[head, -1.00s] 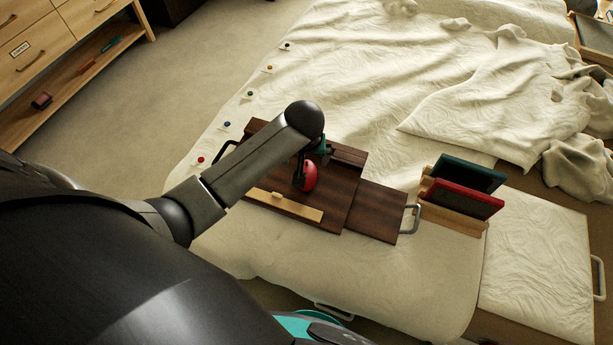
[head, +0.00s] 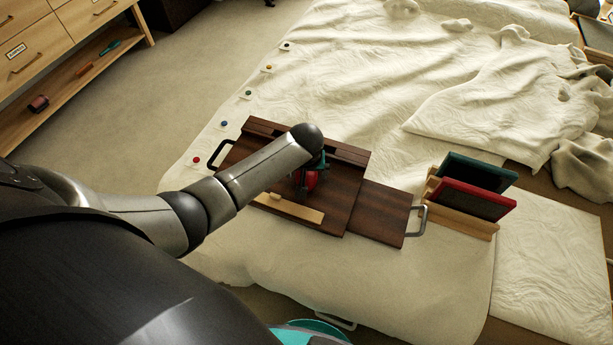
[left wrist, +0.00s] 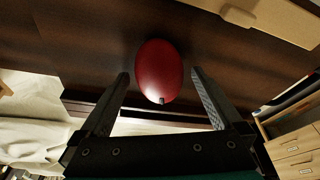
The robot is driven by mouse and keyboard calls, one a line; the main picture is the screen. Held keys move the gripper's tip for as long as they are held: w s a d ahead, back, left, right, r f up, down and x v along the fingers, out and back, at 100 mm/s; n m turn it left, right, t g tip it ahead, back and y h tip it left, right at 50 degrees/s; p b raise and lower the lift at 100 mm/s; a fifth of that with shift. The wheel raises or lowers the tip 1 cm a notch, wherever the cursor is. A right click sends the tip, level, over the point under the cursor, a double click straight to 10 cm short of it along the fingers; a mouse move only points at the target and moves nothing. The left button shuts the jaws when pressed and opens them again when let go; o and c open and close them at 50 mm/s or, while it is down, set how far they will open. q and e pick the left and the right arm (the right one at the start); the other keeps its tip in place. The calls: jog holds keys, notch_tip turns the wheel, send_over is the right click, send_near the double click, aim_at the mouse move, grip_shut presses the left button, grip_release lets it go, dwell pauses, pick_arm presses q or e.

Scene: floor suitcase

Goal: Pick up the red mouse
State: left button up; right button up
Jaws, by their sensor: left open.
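The red mouse (left wrist: 159,70) is a smooth oval lying on a dark wooden tray (head: 345,200). In the left wrist view it sits just beyond and between the fingertips of my left gripper (left wrist: 160,80), which is open with a finger to either side. I cannot tell whether the fingers touch it. In the head view the mouse (head: 311,180) is partly hidden behind my left gripper (head: 305,185), which points down over the tray. My right gripper is not in view.
The tray lies on a bed with a rumpled cream cover (head: 370,75). A light wooden strip (head: 290,208) lies at the tray's near edge. A rack holds a green panel (head: 475,172) and a red-framed panel (head: 472,199) to the right. Drawers (head: 40,50) stand at the left.

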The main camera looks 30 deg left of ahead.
pick_arm(q)
jog(key=c, duration=1.4)
